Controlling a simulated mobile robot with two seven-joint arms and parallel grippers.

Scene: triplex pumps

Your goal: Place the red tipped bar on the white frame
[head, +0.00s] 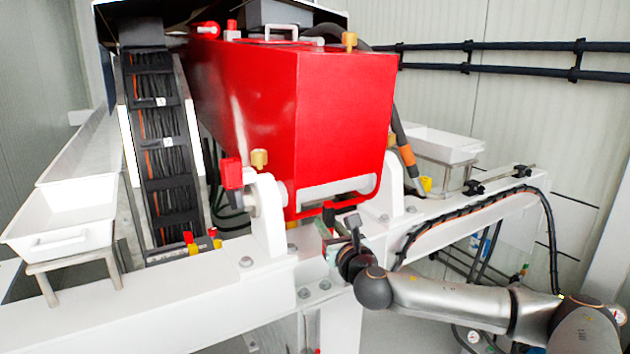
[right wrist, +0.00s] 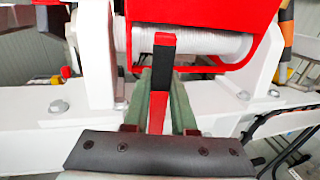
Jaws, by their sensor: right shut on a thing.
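The red tipped bar (right wrist: 161,75) shows in the right wrist view as a narrow red and black strip with a red end. It stands between the green fingers of my right gripper (right wrist: 160,95), which is shut on it. The bar's far end overlaps the pale roller under the red housing in the picture; I cannot tell whether they touch. The white frame (head: 180,310) spans the foreground, and it also shows in the right wrist view (right wrist: 40,130). In the head view my right gripper (head: 328,238) is at the frame's middle, below the red housing. My left gripper is not in view.
The large red housing (head: 340,120) hangs between white brackets (head: 268,215). A white tray (head: 62,225) is at left, beside a black cable chain (head: 165,150). Another white tray (head: 435,143) is behind at right. A black hose (head: 470,205) runs along the frame's right part.

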